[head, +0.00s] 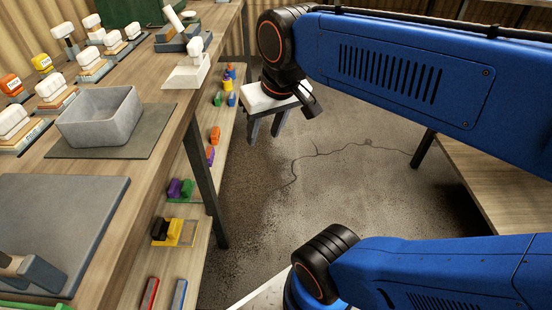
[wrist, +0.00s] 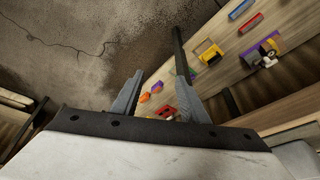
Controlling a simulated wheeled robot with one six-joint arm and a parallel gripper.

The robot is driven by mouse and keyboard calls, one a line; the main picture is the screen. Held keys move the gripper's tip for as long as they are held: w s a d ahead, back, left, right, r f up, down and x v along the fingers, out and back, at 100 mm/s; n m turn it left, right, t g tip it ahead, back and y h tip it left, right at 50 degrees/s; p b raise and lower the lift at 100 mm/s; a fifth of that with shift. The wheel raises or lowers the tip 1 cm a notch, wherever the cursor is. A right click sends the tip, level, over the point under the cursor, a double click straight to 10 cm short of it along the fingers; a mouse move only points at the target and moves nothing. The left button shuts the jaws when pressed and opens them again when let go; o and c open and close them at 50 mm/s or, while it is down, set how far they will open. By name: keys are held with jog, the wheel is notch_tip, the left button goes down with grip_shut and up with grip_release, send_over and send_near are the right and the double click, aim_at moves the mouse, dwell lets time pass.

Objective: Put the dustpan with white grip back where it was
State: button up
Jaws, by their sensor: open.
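A white dustpan-like piece with an upright white grip (head: 188,73) stands near the right edge of the workbench in the head view. Behind it is a grey-blue piece with a slanted white grip (head: 178,38). I cannot tell for sure which is the task's dustpan. My gripper (head: 264,138) hangs over the floor to the right of the bench, fingers apart and pointing down. The wrist view shows the gripper (wrist: 160,76) with nothing held between its fingers; neither white-gripped piece shows there.
A grey bin (head: 100,117) on a dark mat, several white-handled brushes and a grey board (head: 60,225) occupy the bench. The lower shelf holds a yellow piece with black grip (head: 175,232) and other coloured items. A bench (head: 490,185) stands right; the floor between is clear.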

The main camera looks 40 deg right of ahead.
jog(key=s+f+n, duration=0.1)
jog(key=s+f, duration=0.3)
jog(key=f, duration=0.2)
jog(key=shift+d+f+t, duration=0.15)
jog(key=shift+t, duration=0.25)
dwell(0.8)
